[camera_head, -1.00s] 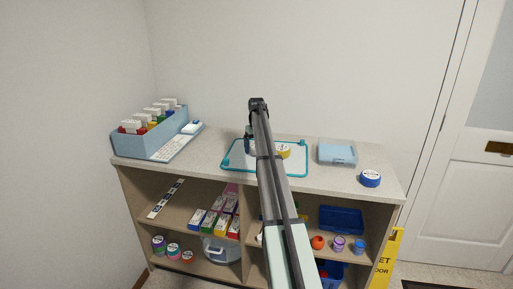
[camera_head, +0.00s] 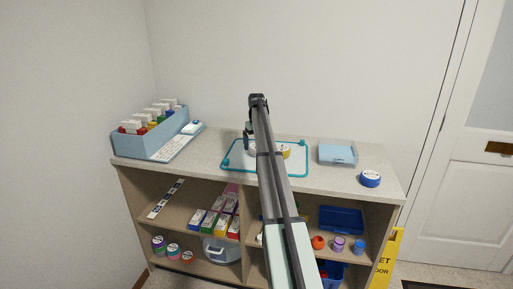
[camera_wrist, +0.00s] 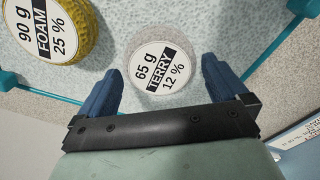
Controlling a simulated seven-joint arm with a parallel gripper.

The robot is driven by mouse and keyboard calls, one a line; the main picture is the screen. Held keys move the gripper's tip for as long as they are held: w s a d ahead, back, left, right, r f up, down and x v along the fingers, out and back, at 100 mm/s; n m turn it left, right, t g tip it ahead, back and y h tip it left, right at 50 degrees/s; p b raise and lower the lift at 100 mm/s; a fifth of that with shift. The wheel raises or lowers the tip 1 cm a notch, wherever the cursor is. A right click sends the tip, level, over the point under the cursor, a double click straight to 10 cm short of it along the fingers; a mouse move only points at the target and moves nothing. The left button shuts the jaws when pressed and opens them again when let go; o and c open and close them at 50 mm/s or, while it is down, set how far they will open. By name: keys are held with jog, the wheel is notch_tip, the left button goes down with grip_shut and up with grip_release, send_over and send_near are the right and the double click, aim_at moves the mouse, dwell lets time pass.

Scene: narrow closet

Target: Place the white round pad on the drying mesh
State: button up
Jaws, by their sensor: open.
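The white round pad (camera_wrist: 155,68), labelled "65 g TERRY 12 %", lies flat on the drying mesh, label up. The drying mesh (camera_head: 234,166) is a pale sheet in a teal frame on the counter; its frame also shows in the wrist view (camera_wrist: 40,93). My gripper (camera_wrist: 161,68) is open, its two blue fingers either side of the pad with a visible gap at each side. In the head view my arm hides much of the mesh and most of the white pad.
A yellow round pad (camera_wrist: 50,28), labelled "90 g FOAM 25 %", lies on the mesh close to the left of the white pad. A light blue tray (camera_head: 337,154) and a blue round item (camera_head: 370,179) stand to the right.

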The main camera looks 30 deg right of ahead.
notch_tip(320, 180, up, 10)
dwell(0.4)
jog(key=shift+f, duration=0.15)
